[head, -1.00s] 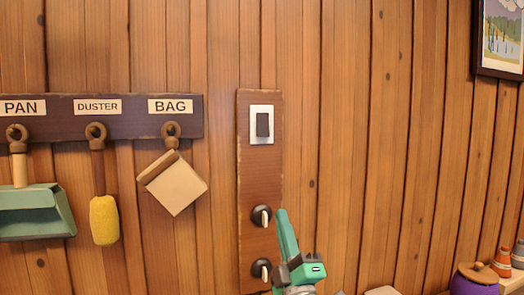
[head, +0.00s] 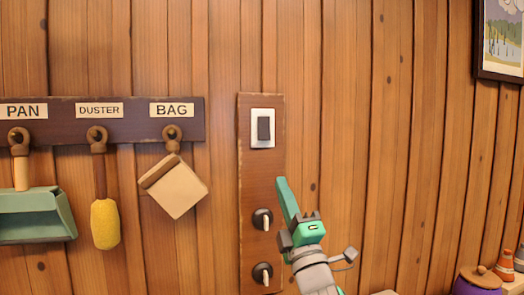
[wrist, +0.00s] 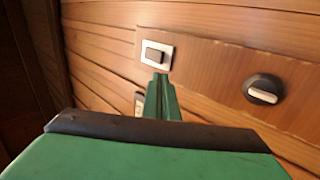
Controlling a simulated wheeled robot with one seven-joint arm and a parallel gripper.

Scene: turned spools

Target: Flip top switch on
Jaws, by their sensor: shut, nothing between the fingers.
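The top switch (head: 263,128) is a dark rocker in a white plate near the top of a brown vertical board (head: 261,172). It also shows in the wrist view (wrist: 154,54). I cannot tell its on or off position. My gripper (head: 281,185) is shut and empty, its green fingers pointing up, below and slightly right of the switch in the head view. In the wrist view the fingertips (wrist: 160,82) appear just below the switch plate, seemingly apart from it. Two round dark knobs with pale levers, an upper one (head: 262,219) and a lower one (head: 262,273), sit below.
Left of the board, a rail (head: 140,132) holds a dustpan (head: 35,215), a yellow duster (head: 105,222) and a bag (head: 175,188). A picture (head: 500,38) and a purple pot (head: 478,281) are at right. The plank wall between is clear.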

